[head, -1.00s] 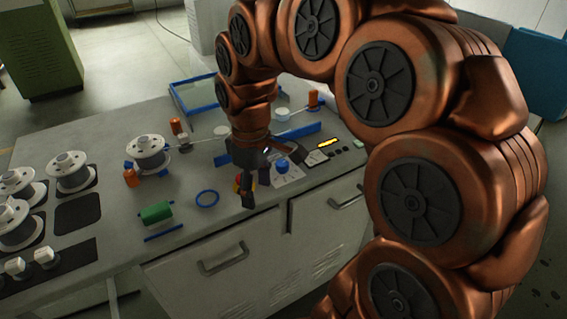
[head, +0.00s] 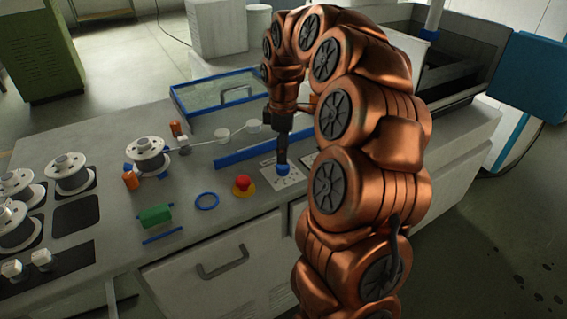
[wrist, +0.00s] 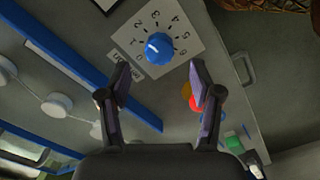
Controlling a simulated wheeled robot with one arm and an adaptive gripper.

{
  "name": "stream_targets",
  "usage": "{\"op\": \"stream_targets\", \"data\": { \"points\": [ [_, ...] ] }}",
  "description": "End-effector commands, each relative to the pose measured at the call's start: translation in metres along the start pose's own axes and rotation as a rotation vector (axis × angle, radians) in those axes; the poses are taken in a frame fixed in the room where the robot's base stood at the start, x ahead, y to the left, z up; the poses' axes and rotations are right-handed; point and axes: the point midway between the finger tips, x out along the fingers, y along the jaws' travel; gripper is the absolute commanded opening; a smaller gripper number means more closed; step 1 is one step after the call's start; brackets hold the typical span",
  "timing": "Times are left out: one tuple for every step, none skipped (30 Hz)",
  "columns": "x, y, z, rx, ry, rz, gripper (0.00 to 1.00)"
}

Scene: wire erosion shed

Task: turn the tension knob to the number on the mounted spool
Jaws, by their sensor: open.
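The blue tension knob (head: 283,170) sits on a white numbered dial plate (head: 291,182). In the wrist view the knob (wrist: 159,49) has a white mark on its left side, toward the low digits; the exact number is unclear. My gripper (head: 282,156) points down over the knob. In the wrist view my gripper (wrist: 162,76) is open and empty, its fingertips apart below the knob in the picture, not touching it as far as I can see. A white spool (head: 148,152), apparently the mounted one, stands beside orange parts; no number is readable on it.
A red stop button on a yellow base (head: 243,185) is left of the dial. A blue bar (head: 240,154) runs behind it. The bench's front edge is close to the dial.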

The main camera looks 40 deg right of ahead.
Motion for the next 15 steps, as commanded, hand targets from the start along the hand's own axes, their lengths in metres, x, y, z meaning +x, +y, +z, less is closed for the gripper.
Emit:
{"op": "stream_targets", "data": {
  "points": [
    [0.005, -0.001, 0.001, 0.0, 0.0, -0.002, 0.64],
    [0.009, 0.0, 0.0, 0.001, 0.0, 0.0, 0.64],
    [0.015, 0.0, 0.0, 0.001, 0.0, -0.002, 0.64],
    [0.019, 0.0, 0.0, 0.001, -0.001, -0.003, 0.64],
    [0.023, -0.001, 0.0, 0.0, -0.001, -0.004, 0.64],
    [0.028, -0.001, 0.0, 0.0, 0.0, -0.004, 0.64],
    [0.032, -0.001, 0.0, 0.001, 0.001, -0.003, 0.64],
    [0.035, -0.001, 0.0, 0.002, 0.0, -0.003, 0.64],
    [0.04, 0.0, 0.0, 0.002, 0.0, -0.003, 0.64],
    [0.043, 0.0, 0.0, 0.003, 0.0, -0.003, 0.64],
    [0.045, 0.0, 0.0, 0.003, 0.0, -0.002, 0.64],
    [0.048, 0.0, 0.0, 0.003, 0.001, -0.001, 0.64],
    [0.05, 0.001, 0.0, 0.002, 0.001, 0.001, 0.64],
    [0.052, 0.001, 0.0, 0.002, 0.002, 0.002, 0.64],
    [0.053, 0.001, -0.001, 0.002, 0.002, 0.002, 0.64]
  ]
}}
